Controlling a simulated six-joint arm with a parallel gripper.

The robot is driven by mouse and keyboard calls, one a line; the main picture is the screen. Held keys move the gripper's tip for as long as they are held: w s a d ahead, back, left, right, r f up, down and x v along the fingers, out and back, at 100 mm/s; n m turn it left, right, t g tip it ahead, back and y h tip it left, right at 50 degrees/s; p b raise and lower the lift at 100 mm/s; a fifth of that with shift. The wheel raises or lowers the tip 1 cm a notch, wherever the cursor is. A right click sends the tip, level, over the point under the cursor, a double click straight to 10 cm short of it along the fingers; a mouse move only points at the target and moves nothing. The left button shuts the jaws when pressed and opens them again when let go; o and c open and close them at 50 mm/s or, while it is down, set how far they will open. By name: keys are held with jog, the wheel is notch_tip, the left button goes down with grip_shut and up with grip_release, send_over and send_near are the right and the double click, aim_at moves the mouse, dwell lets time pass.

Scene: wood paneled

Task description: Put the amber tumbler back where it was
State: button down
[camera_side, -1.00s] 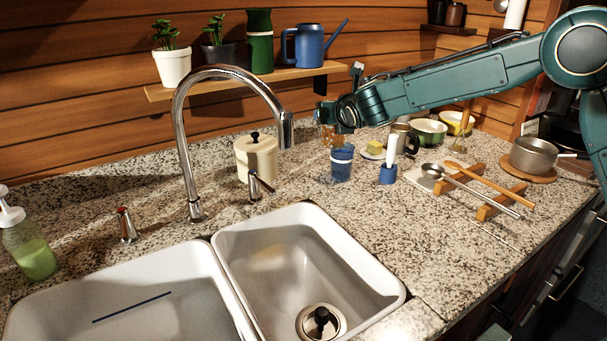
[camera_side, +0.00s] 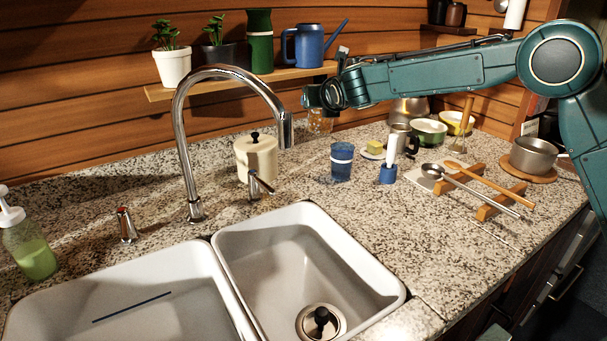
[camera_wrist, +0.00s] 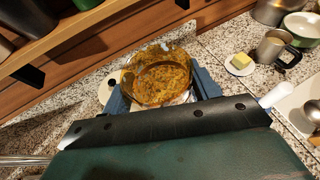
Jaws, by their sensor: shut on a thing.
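The amber tumbler (camera_wrist: 157,77) is between the two blue fingers of my gripper (camera_wrist: 162,92) in the wrist view, its round rim facing the camera. In the side view my gripper (camera_side: 319,106) is shut on the tumbler (camera_side: 320,124), which shows faintly below it, behind and left of the blue tumbler (camera_side: 341,163). The blue tumbler has a pale band and stands upright on the counter. The tumbler's base is hard to make out, so I cannot tell whether it touches the counter.
A cream lidded jar (camera_side: 256,158) stands to the left, near the curved faucet (camera_side: 180,130). A shelf (camera_side: 230,86) with plants and a watering can hangs behind. A blue holder (camera_side: 388,174), a metal mug (camera_side: 401,140) and bowls (camera_side: 429,131) stand to the right. The sink (camera_side: 300,255) is in front.

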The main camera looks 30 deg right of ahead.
notch_tip(320, 180, down, 18)
jog(key=shift+r, duration=0.15)
dwell(0.7)
jog(key=shift+c, duration=2)
grip_release()
jog(key=shift+f, duration=0.2)
jog(key=shift+r, duration=0.1)
jog(key=shift+r, duration=0.1)
jog(key=v, duration=1.2)
